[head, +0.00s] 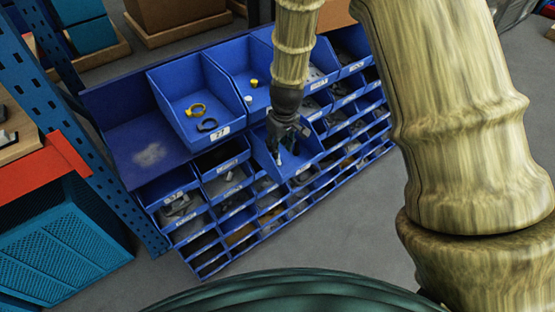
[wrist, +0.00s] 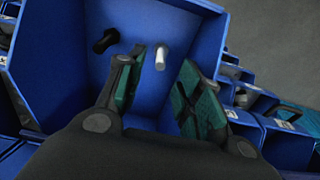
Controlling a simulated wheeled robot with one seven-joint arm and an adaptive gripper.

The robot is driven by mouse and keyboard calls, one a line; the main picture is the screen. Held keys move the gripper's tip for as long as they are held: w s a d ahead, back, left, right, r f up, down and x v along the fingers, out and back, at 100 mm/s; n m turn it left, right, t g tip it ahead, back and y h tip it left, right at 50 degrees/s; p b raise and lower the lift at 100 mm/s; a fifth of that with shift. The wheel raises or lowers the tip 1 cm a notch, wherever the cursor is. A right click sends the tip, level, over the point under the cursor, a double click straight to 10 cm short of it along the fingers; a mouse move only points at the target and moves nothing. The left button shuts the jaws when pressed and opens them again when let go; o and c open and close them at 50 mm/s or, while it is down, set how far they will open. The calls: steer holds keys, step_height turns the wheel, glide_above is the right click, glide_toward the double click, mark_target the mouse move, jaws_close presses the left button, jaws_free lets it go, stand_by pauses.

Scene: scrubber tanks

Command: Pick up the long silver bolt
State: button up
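The silver bolt (wrist: 160,57) lies in a blue bin (wrist: 65,75) in the wrist view, a small pale cylinder near the bin's right side. My gripper (wrist: 163,82) is open over this bin, its teal-padded fingers apart. The bolt shows in the gap between the fingertips, nearer the left one, and nothing appears held. I cannot tell how far above the bolt the fingertips are.
A black bolt (wrist: 106,40) lies in the same bin, left of the silver one. The bin's walls stand close around my fingers. Neighbouring bins hold a yellow ring (head: 196,109), a black ring (head: 207,125) and small yellow and white pieces (head: 253,83). Grey floor (head: 330,222) is clear in front.

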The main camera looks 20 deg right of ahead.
mark_target(278, 162)
steer(key=shift+w+a+f+p, duration=0.1)
steer(key=shift+f+p, duration=0.1)
steer(key=shift+f, duration=0.85)
steer(key=shift+w+f+p, duration=0.15)
steer(key=shift+f, duration=0.9)
steer(key=shift+w+a+f+p, duration=0.1)
steer(key=shift+f+p, duration=0.1)
steer(key=shift+f, duration=0.85)
steer(key=shift+c, duration=0.4)
jaws_close()
